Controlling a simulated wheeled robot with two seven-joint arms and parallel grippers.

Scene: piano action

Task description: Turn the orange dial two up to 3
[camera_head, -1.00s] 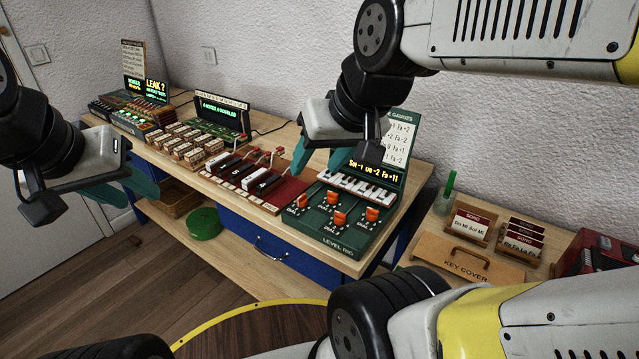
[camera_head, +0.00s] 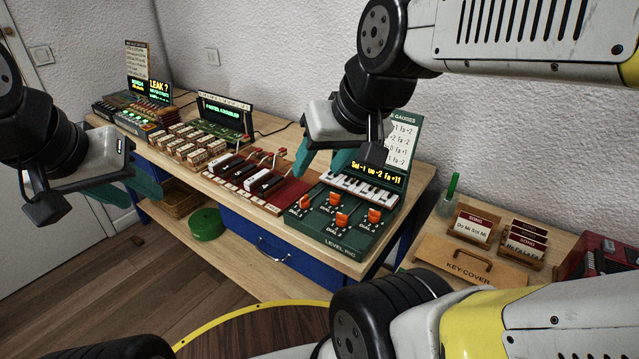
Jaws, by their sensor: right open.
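The green level rig (camera_head: 325,238) stands at the right end of the bench and carries several orange dials. My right gripper (camera_head: 322,163) is open and empty, fingers down, above and behind the dials near the rig's small keyboard (camera_head: 358,190). My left gripper (camera_head: 136,188) is open and empty at the far left, away from the rig.
The rig's lit display (camera_head: 376,172) and a gauge card stand behind the keyboard. Left of the rig is a red panel with black and white levers (camera_head: 262,180). Wooden blocks and other panels lie farther left. A key cover (camera_head: 465,262) and song cards stand at right.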

